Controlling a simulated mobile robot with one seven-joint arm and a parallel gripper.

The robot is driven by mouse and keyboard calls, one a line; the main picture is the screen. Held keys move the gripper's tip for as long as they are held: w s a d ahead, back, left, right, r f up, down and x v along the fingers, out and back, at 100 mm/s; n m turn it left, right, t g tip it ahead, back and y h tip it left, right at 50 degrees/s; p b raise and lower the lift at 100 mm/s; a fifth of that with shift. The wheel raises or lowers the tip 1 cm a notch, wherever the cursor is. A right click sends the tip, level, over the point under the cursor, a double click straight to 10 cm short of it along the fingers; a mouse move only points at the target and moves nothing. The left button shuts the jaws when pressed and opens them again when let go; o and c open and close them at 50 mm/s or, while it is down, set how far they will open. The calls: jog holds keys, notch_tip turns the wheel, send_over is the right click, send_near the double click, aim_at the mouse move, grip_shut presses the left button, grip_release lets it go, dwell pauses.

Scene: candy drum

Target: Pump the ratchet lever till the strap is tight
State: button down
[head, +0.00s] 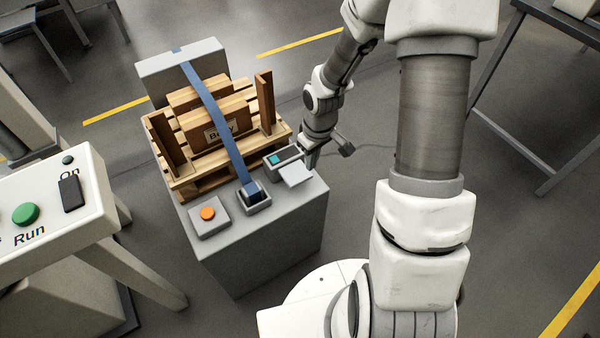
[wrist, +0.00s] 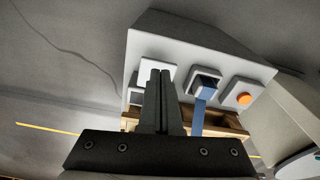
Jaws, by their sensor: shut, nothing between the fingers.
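The blue strap (head: 212,98) runs from the grey block at the back, over the wooden crate, down to a grey housing (head: 253,198) on the cabinet top. In the wrist view the strap (wrist: 197,118) enters the same housing (wrist: 206,76). A dark piece sits in the housing mouth; I cannot tell whether it is the ratchet lever. My gripper (head: 308,166) is at the cabinet's right edge, beside a white plate (head: 296,174). In the wrist view my gripper (wrist: 160,74) is shut and empty, its fingertips overlapping the white plate (wrist: 150,66). Contact is unclear.
A small box with a teal screen (head: 274,160) stands by the white plate. An orange button (head: 208,213) is at the cabinet's left front. The crate (head: 215,125) stands on a pallet (head: 185,188). A control panel (head: 60,200) with a green Run button is at left.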

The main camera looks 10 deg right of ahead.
jog(key=r, duration=0.1)
jog(key=r+p, duration=0.1)
jog(key=r, duration=0.3)
jog(key=shift+s+d+r, duration=0.1)
jog(key=shift+s, duration=0.15)
dwell(0.4)
jog(key=p, duration=0.3)
send_near(300, 178)
jog(key=shift+r, duration=0.3)
jog(key=shift+w+f+b, duration=0.15)
jog(key=shift+f+b, duration=1.05)
jog(key=shift+f, duration=0.55)
jog(key=shift+w+f+b, duration=0.15)
jog(key=shift+f+b, duration=1)
jog(key=shift+f, duration=0.55)
